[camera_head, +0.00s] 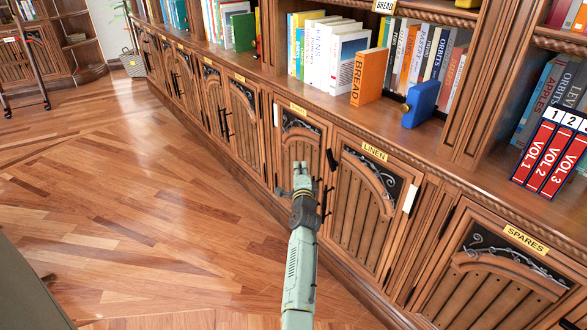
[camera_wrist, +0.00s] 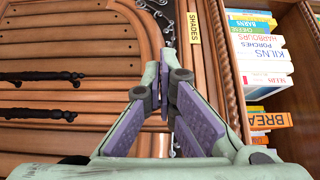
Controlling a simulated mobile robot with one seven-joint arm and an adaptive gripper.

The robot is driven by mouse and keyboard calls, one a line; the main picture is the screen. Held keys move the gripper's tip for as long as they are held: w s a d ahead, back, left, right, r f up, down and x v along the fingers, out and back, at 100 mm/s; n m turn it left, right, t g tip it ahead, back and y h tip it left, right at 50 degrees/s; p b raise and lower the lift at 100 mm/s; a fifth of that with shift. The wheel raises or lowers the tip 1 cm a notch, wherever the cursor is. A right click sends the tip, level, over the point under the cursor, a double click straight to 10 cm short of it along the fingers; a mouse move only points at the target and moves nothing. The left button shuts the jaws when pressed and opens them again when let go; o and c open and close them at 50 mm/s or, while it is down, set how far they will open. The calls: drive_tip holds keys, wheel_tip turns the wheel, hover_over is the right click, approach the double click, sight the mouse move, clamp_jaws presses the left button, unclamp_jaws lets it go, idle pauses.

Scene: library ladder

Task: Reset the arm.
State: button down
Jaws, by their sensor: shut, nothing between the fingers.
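My gripper (camera_head: 302,172) is at the end of my pale green arm, which reaches forward in the middle of the head view. It is in front of the cabinet doors, close to the dark handles (camera_head: 327,200) between two doors. In the wrist view my gripper (camera_wrist: 168,85) has its purple-padded fingers together at the tips with nothing between them. I cannot tell whether the fingers touch the door.
A long wooden bookcase runs along the right. Its ledge holds an orange "BREAD" book (camera_head: 368,77), a blue object (camera_head: 421,103) and red volumes (camera_head: 552,155). Lower doors carry "LINEN" (camera_head: 375,151) and "SPARES" (camera_head: 525,239) labels. The wooden floor (camera_head: 140,200) to the left is clear.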

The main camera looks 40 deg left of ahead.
drive_tip(key=shift+s+a, duration=0.15)
drive_tip(key=shift+s, duration=0.5)
drive_tip(key=shift+s+a, duration=0.15)
drive_tip(key=shift+s, duration=0.45)
